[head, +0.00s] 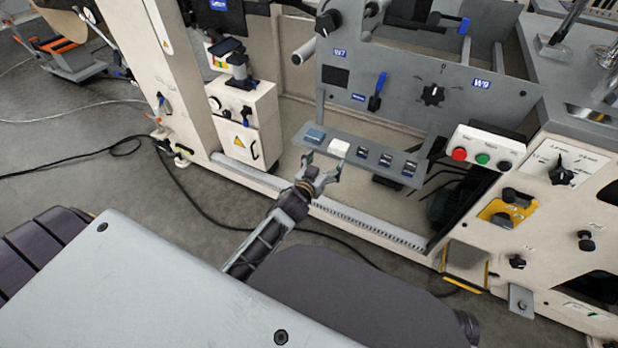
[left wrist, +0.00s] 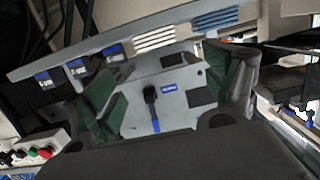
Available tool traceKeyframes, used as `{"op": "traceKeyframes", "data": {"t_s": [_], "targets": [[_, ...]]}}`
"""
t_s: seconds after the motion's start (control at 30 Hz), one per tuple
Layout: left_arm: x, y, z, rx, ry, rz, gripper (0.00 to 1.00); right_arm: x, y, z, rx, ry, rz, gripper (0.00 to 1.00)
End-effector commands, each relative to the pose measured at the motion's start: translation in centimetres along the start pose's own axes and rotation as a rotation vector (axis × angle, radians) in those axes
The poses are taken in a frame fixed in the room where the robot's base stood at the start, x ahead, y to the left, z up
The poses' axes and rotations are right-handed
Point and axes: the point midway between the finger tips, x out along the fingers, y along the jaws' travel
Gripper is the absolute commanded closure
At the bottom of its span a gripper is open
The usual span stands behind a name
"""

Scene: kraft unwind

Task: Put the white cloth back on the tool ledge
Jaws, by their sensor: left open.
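The white cloth (head: 339,148) is a small folded pad lying on the grey tool ledge (head: 373,157), right of a blue folded cloth (head: 314,135). My left gripper (head: 322,168) is open and empty, just in front of the ledge near the two cloths. In the left wrist view the gripper's green-padded fingers (left wrist: 165,92) are spread wide with nothing between them. There the white cloth (left wrist: 155,36) and blue cloth (left wrist: 215,19) show as striped stacks on the ledge, beyond the fingertips. My right gripper is not in view.
Several labelled slots fill the ledge's right part. A grey panel (head: 455,100) with knobs stands above it. A control box (head: 482,148) with red and green buttons is at right. A cream cabinet (head: 243,120) stands at left. A black cable (head: 125,142) lies on the floor.

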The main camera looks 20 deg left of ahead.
Motion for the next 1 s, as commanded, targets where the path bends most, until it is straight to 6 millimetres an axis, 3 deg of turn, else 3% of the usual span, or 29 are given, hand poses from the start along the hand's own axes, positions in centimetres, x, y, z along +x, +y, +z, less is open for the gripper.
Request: {"op": "traceKeyframes", "data": {"t_s": [0.23, 0.47, 0.7, 1.0], "targets": [[-2.1, -0.5, 4.1, 0.002, -0.160, -0.044, 0.15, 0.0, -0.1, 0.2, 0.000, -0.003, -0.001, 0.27], [-6.3, -0.4, 10.0, 0.017, -0.416, -0.067, 0.15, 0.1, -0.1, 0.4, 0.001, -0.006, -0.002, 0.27], [-12.2, 0.8, 15.6, 0.043, -0.695, -0.028, 0.15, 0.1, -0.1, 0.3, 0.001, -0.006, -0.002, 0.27], [-21.0, 3.4, 20.5, 0.080, -1.030, 0.104, 0.15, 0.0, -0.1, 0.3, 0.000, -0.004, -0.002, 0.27]]}}
